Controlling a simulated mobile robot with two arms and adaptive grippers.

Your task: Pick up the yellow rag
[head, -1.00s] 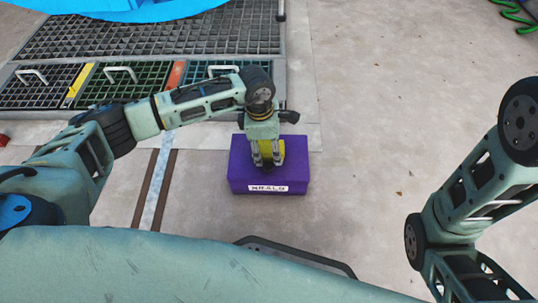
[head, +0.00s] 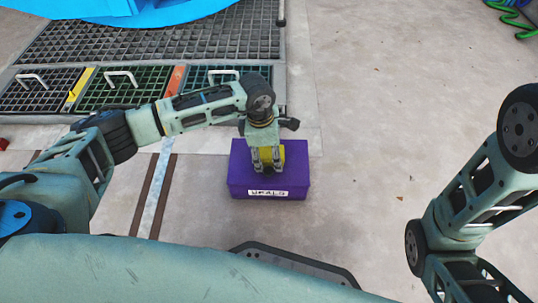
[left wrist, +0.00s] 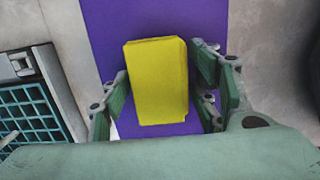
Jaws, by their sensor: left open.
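The yellow rag (left wrist: 158,80) is a folded block lying on top of a purple box (head: 240,181) with a white label on its front. In the head view the rag (head: 266,156) is partly hidden by my left gripper (head: 267,168), which points down over it. In the left wrist view my left gripper (left wrist: 168,103) is open, with one finger on each side of the rag. The right finger looks close to the rag's edge; I cannot tell if it touches. My right arm shows at the right of the head view, but its gripper is out of view.
Floor grates with white handles (head: 120,78) lie left of the box. A large blue object (head: 120,8) stands at the top left. A green hose (head: 512,18) lies at the top right. The concrete floor right of the box is clear.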

